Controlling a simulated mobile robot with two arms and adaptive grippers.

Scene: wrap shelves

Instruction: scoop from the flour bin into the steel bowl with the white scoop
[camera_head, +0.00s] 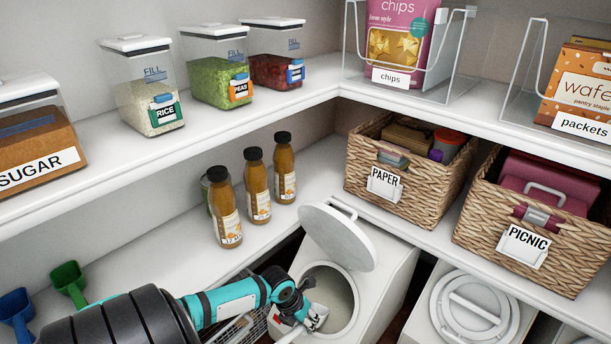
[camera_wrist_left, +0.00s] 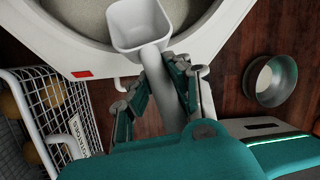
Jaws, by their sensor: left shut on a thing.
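The flour bin (camera_head: 384,287) is a white bin with its round lid (camera_head: 340,236) tipped open. Pale flour (camera_wrist_left: 85,15) shows inside it in the left wrist view. My left gripper (camera_head: 306,308) is at the near left edge of the opening, shut on the handle of the white scoop (camera_wrist_left: 140,27). The scoop's cup is over the bin's opening. I cannot tell whether the cup holds flour or touches it. The steel bowl (camera_wrist_left: 276,80) stands on the dark wooden floor, right of the bin in the left wrist view. My right gripper is not in view.
A wire basket (camera_wrist_left: 50,105) stands beside the bin. A closed white bin (camera_head: 470,310) is to the right. Sauce bottles (camera_head: 257,187), baskets labelled PAPER (camera_head: 410,205) and PICNIC (camera_head: 540,250), and blue and green scoops (camera_head: 68,280) stand on the shelf above.

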